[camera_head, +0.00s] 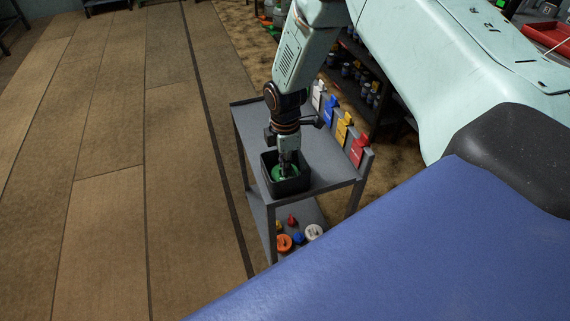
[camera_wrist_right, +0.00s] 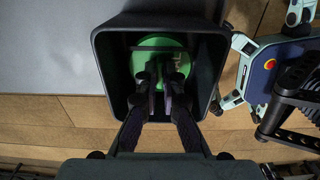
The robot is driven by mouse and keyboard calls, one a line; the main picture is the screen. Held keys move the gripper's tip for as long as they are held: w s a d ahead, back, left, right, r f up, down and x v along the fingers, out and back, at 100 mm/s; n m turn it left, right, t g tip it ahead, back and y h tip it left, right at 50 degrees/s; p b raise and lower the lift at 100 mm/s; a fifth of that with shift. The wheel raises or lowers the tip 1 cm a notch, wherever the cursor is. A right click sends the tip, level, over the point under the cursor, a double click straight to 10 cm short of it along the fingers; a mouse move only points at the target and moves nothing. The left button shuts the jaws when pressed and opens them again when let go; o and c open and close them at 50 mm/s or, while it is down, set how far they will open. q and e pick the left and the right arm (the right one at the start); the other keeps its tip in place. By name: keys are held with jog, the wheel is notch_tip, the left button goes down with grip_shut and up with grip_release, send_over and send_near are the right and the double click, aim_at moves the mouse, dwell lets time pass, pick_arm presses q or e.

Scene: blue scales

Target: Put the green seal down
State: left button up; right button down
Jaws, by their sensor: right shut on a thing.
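The green seal (camera_head: 284,173) is inside a black square bin on the grey cart. It shows as a round green disc in the right wrist view (camera_wrist_right: 146,62). My right gripper (camera_head: 287,160) reaches down into the bin and is shut on the seal. Its fingers (camera_wrist_right: 160,84) cover the middle of the seal in the right wrist view. I cannot tell whether the seal touches the bin floor. The black bin (camera_head: 303,184) stands on the cart's top shelf (camera_head: 325,180). My left gripper is not in view.
Several coloured tags, white, blue, yellow (camera_head: 342,128) and red (camera_head: 358,150), stand along the cart's back edge. Orange (camera_head: 284,243), white (camera_head: 314,232) and other small pieces lie on the lower shelf. A dark rack (camera_head: 360,80) with bottles stands behind. Wooden floor at left is clear.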

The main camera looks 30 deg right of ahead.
jog(key=shift+f, duration=0.15)
jog(key=c, duration=2)
grip_release()
jog(key=o, duration=0.5)
jog(key=shift+f, duration=0.1)
jog(key=shift+r, duration=0.2)
jog(key=shift+r, duration=0.35)
notch_tip(320, 180, up, 12)
jog(key=p, duration=0.4)
jog(key=shift+f, duration=0.25)
jog(key=shift+f, duration=0.1)
